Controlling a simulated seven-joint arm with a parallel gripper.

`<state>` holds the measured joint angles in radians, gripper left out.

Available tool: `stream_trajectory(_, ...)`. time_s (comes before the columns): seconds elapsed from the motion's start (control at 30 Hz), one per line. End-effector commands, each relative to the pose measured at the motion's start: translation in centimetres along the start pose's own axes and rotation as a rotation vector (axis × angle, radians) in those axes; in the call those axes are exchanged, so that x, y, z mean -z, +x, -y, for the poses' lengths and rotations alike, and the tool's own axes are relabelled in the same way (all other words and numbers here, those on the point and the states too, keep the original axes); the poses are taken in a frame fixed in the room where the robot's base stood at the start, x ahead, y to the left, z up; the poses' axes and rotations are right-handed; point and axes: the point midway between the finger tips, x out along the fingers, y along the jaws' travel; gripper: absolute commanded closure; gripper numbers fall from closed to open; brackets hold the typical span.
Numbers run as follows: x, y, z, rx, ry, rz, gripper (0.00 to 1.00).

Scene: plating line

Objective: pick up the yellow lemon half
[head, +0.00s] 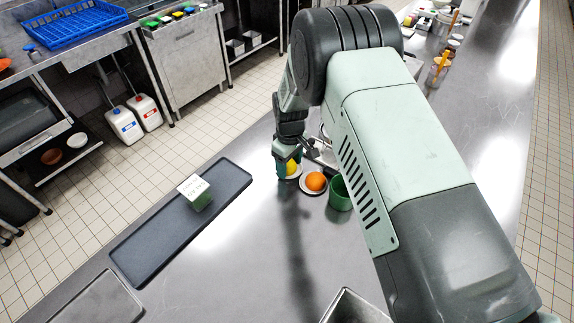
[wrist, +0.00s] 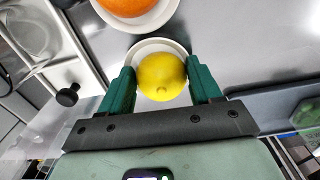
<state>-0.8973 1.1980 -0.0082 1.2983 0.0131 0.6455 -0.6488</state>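The yellow lemon half (wrist: 162,77) sits rounded side up on a small white saucer (wrist: 160,46) in the wrist view. My gripper (wrist: 161,70) is open, with one green finger on each side of the lemon half. The gaps between fingers and fruit look narrow, and I see no clear grip. In the head view the lemon half (head: 291,168) shows partly beside my gripper (head: 287,156), on the steel counter. Part of its saucer (head: 297,174) is hidden.
An orange (head: 315,181) on another saucer and a green cup (head: 340,194) stand close on the right. A dark tray (head: 150,245) with a labelled green block (head: 201,201) lies to the left. The counter in front is mostly clear.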

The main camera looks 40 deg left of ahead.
Motion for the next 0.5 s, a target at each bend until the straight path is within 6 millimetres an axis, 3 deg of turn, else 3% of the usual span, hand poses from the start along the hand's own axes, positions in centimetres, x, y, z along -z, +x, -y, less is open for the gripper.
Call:
stream_trajectory(0.03, 0.0, 0.0, 0.0, 0.0, 0.0, 0.0, 0.48)
stream_trajectory(0.17, 0.0, 0.0, 0.0, 0.0, 0.0, 0.0, 0.68)
stream_trajectory(0.5, 0.1, -1.1, -0.1, -0.002, 0.0, -0.002, 0.69)
